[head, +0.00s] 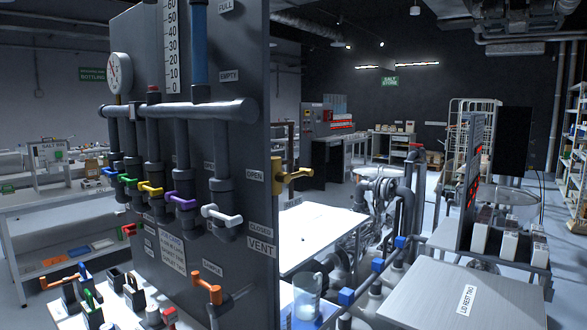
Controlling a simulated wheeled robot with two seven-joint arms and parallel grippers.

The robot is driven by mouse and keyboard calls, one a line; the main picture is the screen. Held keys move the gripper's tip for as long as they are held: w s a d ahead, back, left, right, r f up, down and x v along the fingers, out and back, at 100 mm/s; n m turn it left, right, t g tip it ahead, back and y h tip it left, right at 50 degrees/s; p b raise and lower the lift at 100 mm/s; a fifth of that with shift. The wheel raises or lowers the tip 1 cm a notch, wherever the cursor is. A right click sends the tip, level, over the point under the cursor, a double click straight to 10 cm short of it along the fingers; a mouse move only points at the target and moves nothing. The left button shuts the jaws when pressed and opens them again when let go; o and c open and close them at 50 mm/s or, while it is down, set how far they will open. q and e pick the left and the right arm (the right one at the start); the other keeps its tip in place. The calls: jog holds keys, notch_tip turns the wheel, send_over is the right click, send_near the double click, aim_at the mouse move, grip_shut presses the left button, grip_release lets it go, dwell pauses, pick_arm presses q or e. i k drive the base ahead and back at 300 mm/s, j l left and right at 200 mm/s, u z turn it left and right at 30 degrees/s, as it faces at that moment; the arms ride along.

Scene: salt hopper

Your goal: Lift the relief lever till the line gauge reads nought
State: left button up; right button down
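A round white dial gauge with a red needle (120,73) sits at the upper left of a grey upright panel (244,120). Its figures are too small to read. No lever carries a readable "relief" label. A small red lever (130,230) sits low on the panel's left side, partly hidden by pipework. A row of coloured valve handles runs above it: blue, green, yellow (150,188), purple (181,202) and white (221,214). A brass handle (292,174) sticks out from the panel's right edge by the OPEN sign. Neither of my grippers is in view.
An orange handle (207,287) marked SAMPLE is low on the panel. A clear beaker (306,297) stands beside the panel. A bench with loose coloured-handled parts (92,312) is at lower left. A grey lid (463,300) and pipes with blue fittings (346,297) fill the lower right.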

aim_at(284, 178)
jog(key=i+l+u, duration=0.3)
jog(key=l, duration=0.35)
jog(key=l+u, duration=0.35)
jog(key=l, duration=0.3)
jog(key=l+u, duration=0.3)
jog(key=l, duration=0.45)
jog(key=l+u, duration=0.2)
jog(key=l, duration=0.25)
jog(key=k+l+u, duration=0.2)
jog(key=l, duration=0.2)
jog(key=l+u, duration=0.2)
jog(key=l, duration=0.25)
jog(key=k+l+u, duration=0.2)
jog(key=l, duration=0.2)
jog(key=k+l+u, duration=0.2)
jog(key=l, duration=0.2)
jog(key=k+l+u, duration=0.2)
jog(key=l, duration=0.15)
jog(key=i, duration=0.1)
